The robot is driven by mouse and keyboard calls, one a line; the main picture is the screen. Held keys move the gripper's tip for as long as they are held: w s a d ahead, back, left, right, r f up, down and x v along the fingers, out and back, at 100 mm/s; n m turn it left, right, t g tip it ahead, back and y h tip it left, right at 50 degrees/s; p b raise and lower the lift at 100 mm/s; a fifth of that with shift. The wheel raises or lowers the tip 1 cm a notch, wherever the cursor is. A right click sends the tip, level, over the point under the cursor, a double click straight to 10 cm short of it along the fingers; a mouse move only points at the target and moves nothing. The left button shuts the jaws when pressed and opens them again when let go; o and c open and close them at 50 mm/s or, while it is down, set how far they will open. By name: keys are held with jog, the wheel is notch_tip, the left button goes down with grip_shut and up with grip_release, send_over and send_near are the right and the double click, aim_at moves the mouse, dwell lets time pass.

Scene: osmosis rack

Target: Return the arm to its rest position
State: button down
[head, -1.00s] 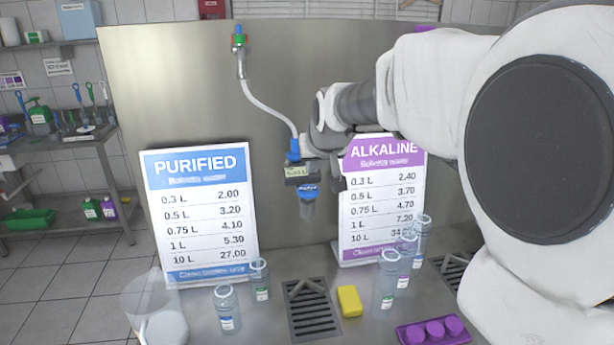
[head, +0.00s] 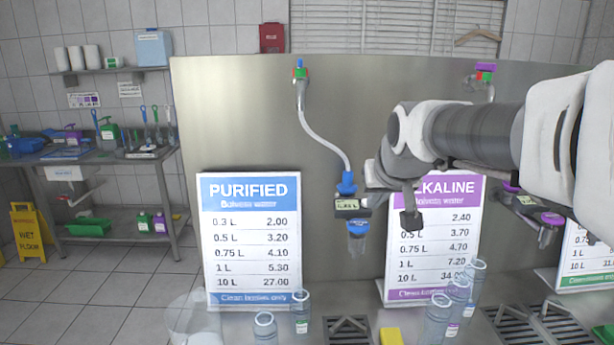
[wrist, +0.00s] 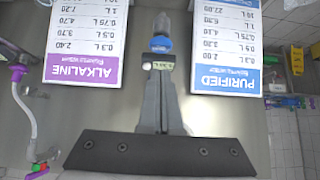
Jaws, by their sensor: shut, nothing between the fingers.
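My gripper (head: 374,188) is in front of the steel back panel, with its tips close to the right side of the purified-water dispenser's small display (head: 347,204). Whether they touch it I cannot tell. My arm reaches in from the right edge of the head view, partly covering the alkaline price board (head: 440,250). In the wrist view, which is upside down, the fingers (wrist: 158,85) are together and empty, pointing at the display (wrist: 158,66) and the blue nozzle (wrist: 161,44).
The purified board (head: 250,240) stands left of the dispenser. Clear bottles (head: 265,328) and a yellow sponge (head: 390,337) are on the counter below. A white hose (head: 322,140) hangs above the nozzle. Another dispenser (head: 545,222) is behind my arm at the right.

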jog(key=s+f+g, duration=0.1)
jog(key=s+f, duration=0.3)
jog(key=s, duration=0.8)
jog(key=s+f+g, duration=0.2)
jog(key=s+f, duration=0.3)
jog(key=s, duration=0.8)
jog(key=shift+f, duration=0.2)
